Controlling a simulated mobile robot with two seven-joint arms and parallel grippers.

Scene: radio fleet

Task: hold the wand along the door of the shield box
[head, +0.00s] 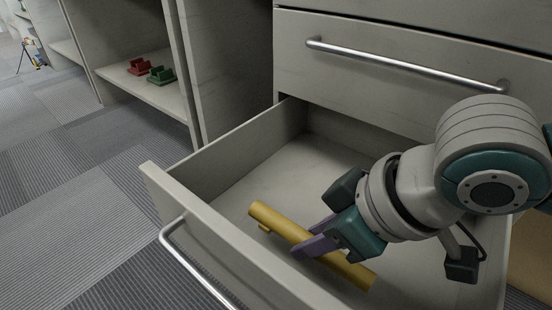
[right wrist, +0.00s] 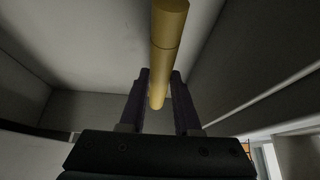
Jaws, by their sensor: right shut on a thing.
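A yellow cylindrical wand (head: 275,222) lies slanted inside the open drawer (head: 217,215), its far end toward the left and its near end toward the lower right. My right gripper (head: 308,240) reaches into the drawer from the right and is shut on the wand near its middle. In the right wrist view the wand (right wrist: 167,45) runs between the two dark fingers of the right gripper (right wrist: 160,92). I cannot tell whether the wand touches the drawer floor. My left gripper is not in view. The shield box and its door cannot be made out.
A closed drawer with a metal bar handle (head: 405,64) is above the open one. A red block (head: 140,67) and a green block (head: 161,75) sit on a low shelf (head: 150,92). Carpet (head: 75,200) at left is clear.

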